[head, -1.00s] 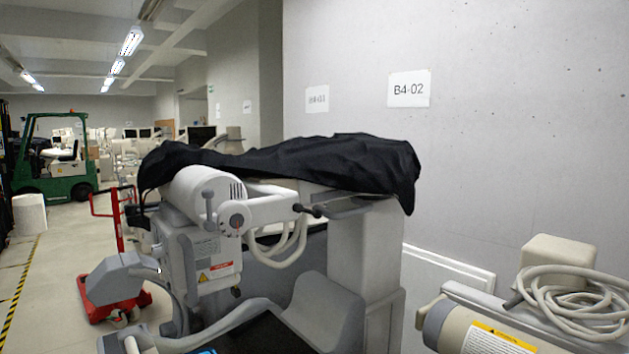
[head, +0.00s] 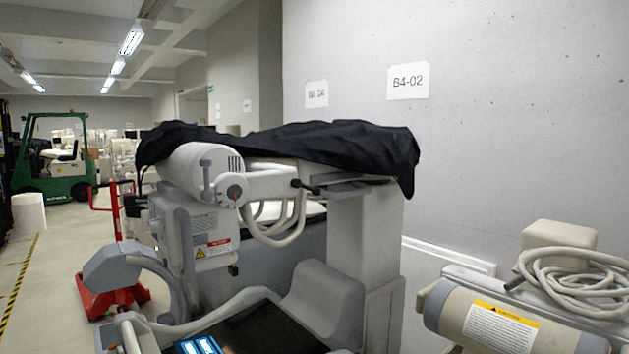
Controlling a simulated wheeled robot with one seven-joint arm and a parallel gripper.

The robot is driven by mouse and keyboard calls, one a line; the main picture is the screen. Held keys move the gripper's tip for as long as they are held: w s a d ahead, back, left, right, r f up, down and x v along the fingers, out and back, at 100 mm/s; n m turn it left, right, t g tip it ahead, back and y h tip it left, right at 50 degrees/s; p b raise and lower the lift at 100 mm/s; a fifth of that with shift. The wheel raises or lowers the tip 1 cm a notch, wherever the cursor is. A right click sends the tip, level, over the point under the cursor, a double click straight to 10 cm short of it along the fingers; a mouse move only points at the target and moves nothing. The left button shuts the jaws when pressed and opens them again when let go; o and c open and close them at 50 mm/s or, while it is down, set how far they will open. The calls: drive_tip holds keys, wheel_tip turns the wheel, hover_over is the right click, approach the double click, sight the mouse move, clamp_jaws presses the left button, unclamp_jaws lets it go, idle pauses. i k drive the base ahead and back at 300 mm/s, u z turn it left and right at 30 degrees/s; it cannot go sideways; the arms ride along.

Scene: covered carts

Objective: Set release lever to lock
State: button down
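A covered cart with a white articulated head stands in front of me in the head view. A black-tipped handle (head: 305,186) sticks out at the right end of the short white arm. No label tells which of these is the release lever, and no lock mark is readable. My gripper is not visible, so nothing shows touching the lever.
A black cover (head: 290,143) drapes over the cart's top. A grey curved handle piece (head: 125,265) and a lit blue screen (head: 200,345) are low in front. Open floor (head: 50,290) lies at left.

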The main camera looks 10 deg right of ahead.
sight(296, 183)
drive_tip(key=u, duration=0.55)
drive_tip(key=k, duration=0.65)
drive_tip(key=u, duration=0.3)
drive_tip(key=i, duration=1.1)
drive_tip(key=z, duration=1.3)
drive_tip(key=i, duration=0.35)
drive_tip(key=z, duration=0.3)
